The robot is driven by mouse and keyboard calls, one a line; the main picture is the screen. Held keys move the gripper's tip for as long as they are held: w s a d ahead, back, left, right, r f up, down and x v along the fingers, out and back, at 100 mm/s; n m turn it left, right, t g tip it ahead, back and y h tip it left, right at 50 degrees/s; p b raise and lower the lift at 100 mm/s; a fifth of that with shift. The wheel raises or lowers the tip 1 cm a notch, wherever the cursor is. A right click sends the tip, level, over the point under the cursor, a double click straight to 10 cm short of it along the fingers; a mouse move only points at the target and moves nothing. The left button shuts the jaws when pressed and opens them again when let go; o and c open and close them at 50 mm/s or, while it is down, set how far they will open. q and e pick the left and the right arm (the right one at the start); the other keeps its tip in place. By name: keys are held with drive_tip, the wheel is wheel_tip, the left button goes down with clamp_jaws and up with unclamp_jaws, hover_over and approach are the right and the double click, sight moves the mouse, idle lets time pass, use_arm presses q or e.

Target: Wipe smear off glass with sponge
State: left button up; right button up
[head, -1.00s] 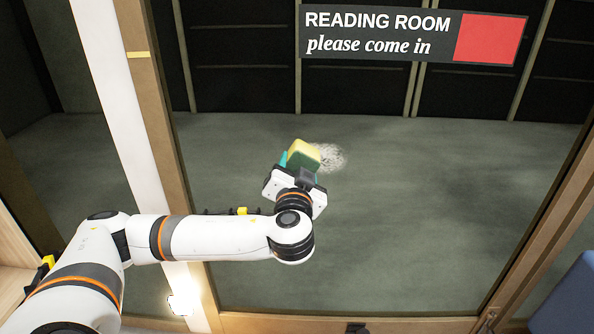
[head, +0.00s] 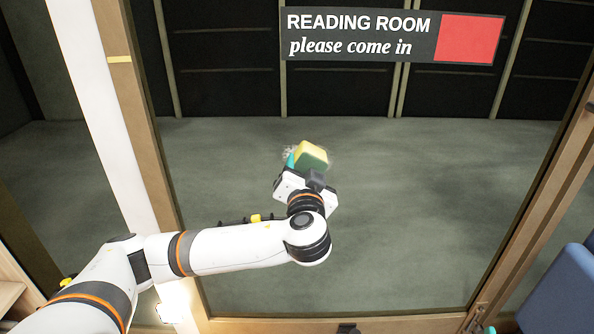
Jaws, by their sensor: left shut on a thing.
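The glass (head: 400,210) is a large pane in a wooden frame, with a dark floor seen through it. The yellow and green sponge (head: 312,154) covers the middle of the smear. My left gripper (head: 300,168) is shut on the sponge and holds it up at the glass. Whether the sponge touches the glass I cannot tell for sure. My right gripper is not in view.
A sign (head: 393,36) reading "READING ROOM please come in" with a red block is high on the glass. A wooden frame post (head: 142,120) stands at the left. A blue chair (head: 560,295) is at the lower right. The glass right of the sponge is clear.

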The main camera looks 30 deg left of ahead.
sight(283, 161)
use_arm(q)
drive_tip(key=shift+w+d, duration=0.75)
drive_tip(key=shift+d, duration=0.35)
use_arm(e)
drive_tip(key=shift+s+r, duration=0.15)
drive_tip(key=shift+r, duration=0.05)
use_arm(q)
drive_tip(key=shift+w+d, duration=0.35)
drive_tip(key=shift+d, duration=0.3)
drive_tip(key=shift+w+d, duration=0.35)
drive_tip(key=shift+d, duration=0.25)
drive_tip(key=shift+w+d, duration=0.25)
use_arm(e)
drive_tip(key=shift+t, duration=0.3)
use_arm(q)
drive_tip(key=shift+a, duration=0.1)
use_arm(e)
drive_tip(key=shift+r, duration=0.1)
